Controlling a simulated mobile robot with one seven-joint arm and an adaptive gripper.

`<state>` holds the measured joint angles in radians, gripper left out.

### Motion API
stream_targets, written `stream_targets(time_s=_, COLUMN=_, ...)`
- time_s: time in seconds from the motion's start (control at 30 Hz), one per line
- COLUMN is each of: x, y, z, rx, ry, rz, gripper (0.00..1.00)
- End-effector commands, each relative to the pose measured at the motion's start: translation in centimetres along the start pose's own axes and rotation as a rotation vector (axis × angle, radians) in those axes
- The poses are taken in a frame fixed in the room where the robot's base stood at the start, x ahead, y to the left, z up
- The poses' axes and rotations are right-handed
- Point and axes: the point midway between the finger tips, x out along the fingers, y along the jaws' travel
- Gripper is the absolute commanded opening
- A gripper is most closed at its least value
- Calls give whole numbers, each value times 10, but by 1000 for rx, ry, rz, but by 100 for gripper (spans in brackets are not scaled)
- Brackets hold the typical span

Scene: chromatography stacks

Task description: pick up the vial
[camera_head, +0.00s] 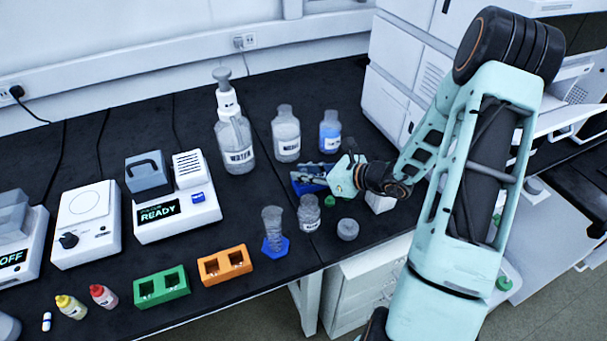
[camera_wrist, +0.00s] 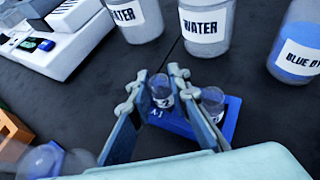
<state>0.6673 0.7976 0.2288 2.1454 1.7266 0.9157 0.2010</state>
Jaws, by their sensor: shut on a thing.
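A small clear vial (camera_wrist: 161,92) with a dark cap area and a pale label stands between the fingers of my gripper (camera_wrist: 158,88) in the wrist view. My gripper is shut on it. The vial is at the blue rack (camera_wrist: 178,127), and I cannot tell whether its base is still in its slot. A second clear vial (camera_wrist: 213,101) is in the rack, just right of the right finger. In the head view my gripper (camera_head: 323,175) is over the blue rack (camera_head: 308,188) and hides most of both vials.
Two water bottles (camera_head: 234,145) (camera_head: 286,138) and a blue dye bottle (camera_head: 330,135) stand behind the rack. A glass cylinder (camera_head: 272,228), a small bottle (camera_head: 309,213) and a grey round item (camera_head: 347,229) stand in front. Orange (camera_head: 225,264) and green (camera_head: 161,286) racks are at front left.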

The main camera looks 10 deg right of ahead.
Motion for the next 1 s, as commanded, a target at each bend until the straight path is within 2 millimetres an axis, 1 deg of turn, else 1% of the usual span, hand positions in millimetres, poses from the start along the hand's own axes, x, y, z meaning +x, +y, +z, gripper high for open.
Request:
stream_targets(time_s=0.17, x=-6, y=0, z=13, rx=-1, ry=0, rz=0, gripper=5)
stream_targets(time_s=0.33, x=-16, y=0, z=33, rx=-1, ry=0, rz=0, gripper=5)
stream_targets(time_s=0.63, x=-62, y=46, z=77, rx=0, ry=0, rz=0, gripper=5)
stream_targets(time_s=0.77, x=-76, y=70, z=77, rx=2, ry=2, rz=0, gripper=5)
stream_targets(time_s=0.9, x=-92, y=94, z=83, rx=1, ry=1, rz=-2, gripper=5)
stream_targets(time_s=1.0, x=-102, y=108, z=88, rx=3, ry=-1, rz=0, gripper=5)
